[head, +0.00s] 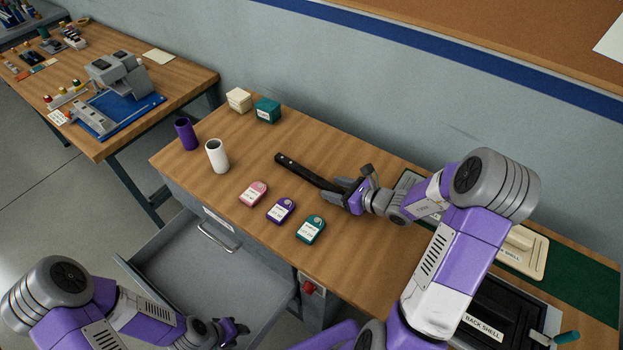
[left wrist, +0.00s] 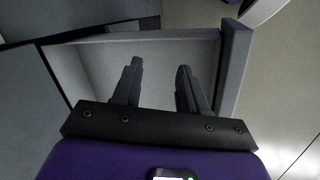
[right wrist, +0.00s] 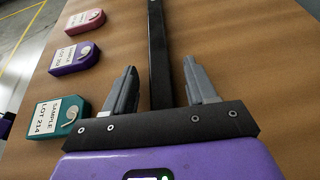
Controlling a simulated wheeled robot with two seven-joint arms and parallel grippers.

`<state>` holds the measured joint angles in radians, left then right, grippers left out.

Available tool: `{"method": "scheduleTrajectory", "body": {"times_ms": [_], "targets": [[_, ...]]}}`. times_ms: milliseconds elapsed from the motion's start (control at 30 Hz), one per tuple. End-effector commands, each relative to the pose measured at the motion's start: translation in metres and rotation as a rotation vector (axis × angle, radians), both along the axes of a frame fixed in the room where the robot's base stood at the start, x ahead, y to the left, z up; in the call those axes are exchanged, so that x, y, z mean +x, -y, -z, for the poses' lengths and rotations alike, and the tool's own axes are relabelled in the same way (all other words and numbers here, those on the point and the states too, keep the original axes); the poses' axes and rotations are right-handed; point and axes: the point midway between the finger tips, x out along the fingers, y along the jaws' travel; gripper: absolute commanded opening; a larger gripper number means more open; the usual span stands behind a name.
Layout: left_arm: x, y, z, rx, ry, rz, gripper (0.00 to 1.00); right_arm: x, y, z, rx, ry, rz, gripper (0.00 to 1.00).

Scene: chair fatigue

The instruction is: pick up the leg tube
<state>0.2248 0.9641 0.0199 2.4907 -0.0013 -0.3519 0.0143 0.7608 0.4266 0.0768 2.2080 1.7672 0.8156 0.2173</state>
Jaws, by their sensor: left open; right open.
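The leg tube is a long black bar (head: 308,173) lying on the wooden table in the head view. In the right wrist view the black bar (right wrist: 159,60) runs between the fingers of my right gripper (right wrist: 162,88). That gripper (head: 352,186) is open, with one finger on each side of the bar and gaps showing on both sides. The near end of the bar is hidden behind the gripper. My left gripper (head: 240,328) is open and empty over the pulled-out grey drawer; its spread fingers show in the left wrist view (left wrist: 158,85).
Pink (head: 253,193), purple (head: 281,210) and teal (head: 311,229) sample tags lie left of the bar. A white cup (head: 217,155), a purple cup (head: 186,134) and two small boxes stand further back. The drawer (head: 165,245) juts out at the front. A black back shell (head: 500,310) lies right.

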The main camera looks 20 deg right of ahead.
Motion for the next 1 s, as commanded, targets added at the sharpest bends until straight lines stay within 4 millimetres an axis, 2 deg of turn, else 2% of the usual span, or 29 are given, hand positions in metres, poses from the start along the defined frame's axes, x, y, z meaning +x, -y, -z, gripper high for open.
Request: {"method": "scheduleTrajectory", "body": {"times_ms": [300,367,600,700,1000], "targets": [[0.0000,0.0000,0.0012,0.000,0.000,0.000,0.43,0.0063,-0.0034,0.0025,0.000,0.000,0.000,0.56],[-0.0001,0.0000,0.0012,0.000,0.000,0.000,0.43,0.0061,-0.0033,0.0025,0.000,0.000,0.000,0.49],[-0.0001,0.0000,0.0012,0.000,0.000,0.000,0.43,0.0060,-0.0031,0.0025,0.000,0.000,0.000,0.12],[-0.0001,0.0000,0.0012,0.000,0.000,0.000,0.43,0.0060,-0.0031,0.0026,0.000,0.000,0.000,0.00],[-0.0002,0.0001,0.0001,0.000,0.000,0.000,0.43,0.0064,-0.0031,-0.0017,-0.001,0.004,0.000,0.00]]}}
